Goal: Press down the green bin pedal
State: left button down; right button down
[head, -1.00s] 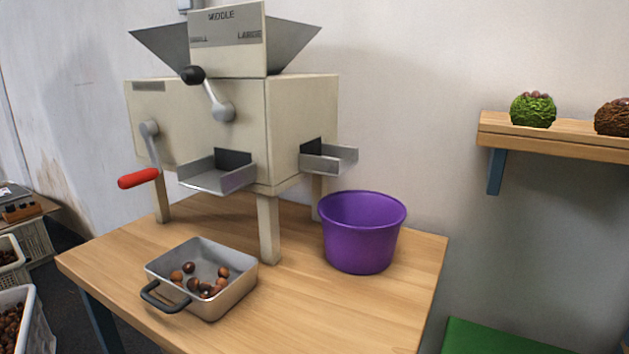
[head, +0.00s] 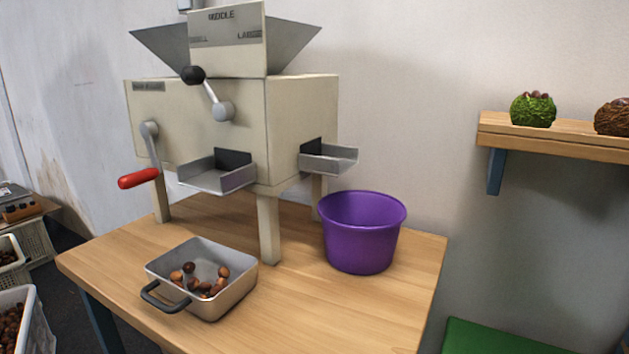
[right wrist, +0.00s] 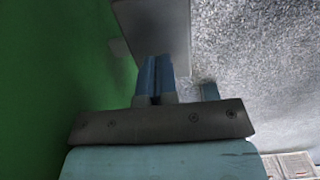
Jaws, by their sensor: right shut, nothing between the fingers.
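The green bin shows only as a green top (head: 500,338) at the lower right of the head view. Its green side (right wrist: 55,80) fills the left of the right wrist view. A grey plate, which looks like the pedal (right wrist: 155,25), juts out beside the green side at the top middle of that view. My right gripper (right wrist: 154,68) is shut and empty, with its blue fingertips at the plate's near edge. I cannot tell whether they touch it. My left gripper is in neither view.
Grey speckled floor (right wrist: 250,60) lies right of the plate. In the head view, a wooden table (head: 290,310) holds a sorting machine (head: 200,120), a pan of chestnuts (head: 235,292) and a purple bucket (head: 360,240). A wooden shelf (head: 570,140) is on the right wall.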

jog(key=shift+f, duration=3.55)
